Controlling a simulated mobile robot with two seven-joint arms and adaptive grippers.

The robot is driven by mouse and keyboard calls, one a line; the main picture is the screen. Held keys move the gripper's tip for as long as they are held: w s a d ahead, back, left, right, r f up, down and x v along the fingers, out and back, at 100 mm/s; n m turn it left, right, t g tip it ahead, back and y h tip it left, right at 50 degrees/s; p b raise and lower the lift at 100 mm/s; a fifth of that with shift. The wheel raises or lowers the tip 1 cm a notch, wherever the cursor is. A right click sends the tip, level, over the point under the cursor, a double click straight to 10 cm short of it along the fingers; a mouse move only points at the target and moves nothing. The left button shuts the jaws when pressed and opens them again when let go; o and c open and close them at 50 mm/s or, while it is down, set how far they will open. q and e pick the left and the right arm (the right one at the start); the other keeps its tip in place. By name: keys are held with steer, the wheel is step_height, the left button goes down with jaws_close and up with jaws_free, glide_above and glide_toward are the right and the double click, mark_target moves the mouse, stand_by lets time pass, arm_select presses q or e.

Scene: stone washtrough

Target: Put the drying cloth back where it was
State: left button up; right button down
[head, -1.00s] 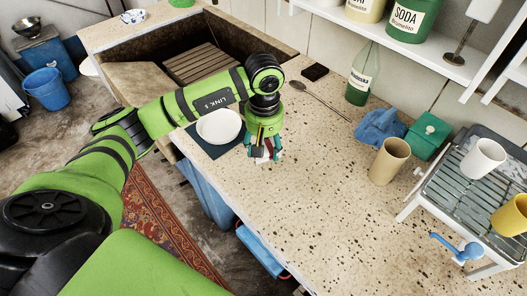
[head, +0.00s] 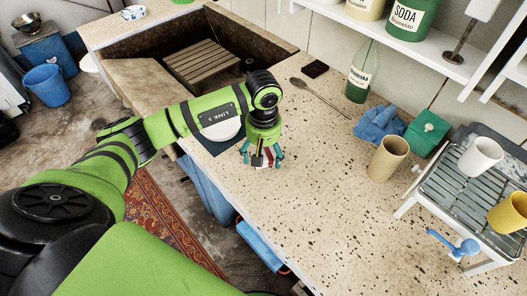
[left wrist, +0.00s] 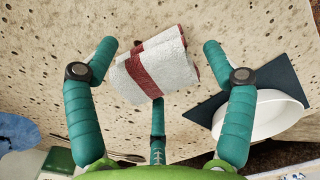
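A folded or rolled white cloth with a red stripe (left wrist: 178,72) lies on the speckled stone counter (head: 300,215). It is mostly hidden behind my fingers in the head view. My left gripper (head: 262,160) points down over it. In the left wrist view its fingers (left wrist: 158,48) are spread on either side of the cloth, with gaps at both sides. A crumpled blue cloth (head: 380,124) lies farther back, beside a green box (head: 428,134). My right gripper is in neither view.
A white bowl (left wrist: 262,112) sits on a dark mat (left wrist: 287,74) close to the cloth. A tan cup (head: 389,158) and a rack (head: 445,190) with cups stand to the right. The front counter is clear.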

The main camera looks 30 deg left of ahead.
mark_target(263, 153)
arm_select(q)
steer(key=shift+r, duration=0.35)
step_height(263, 153, up, 12)
steer(key=b, duration=0.2)
steer(key=shift+f, duration=0.2)
stand_by(0.4)
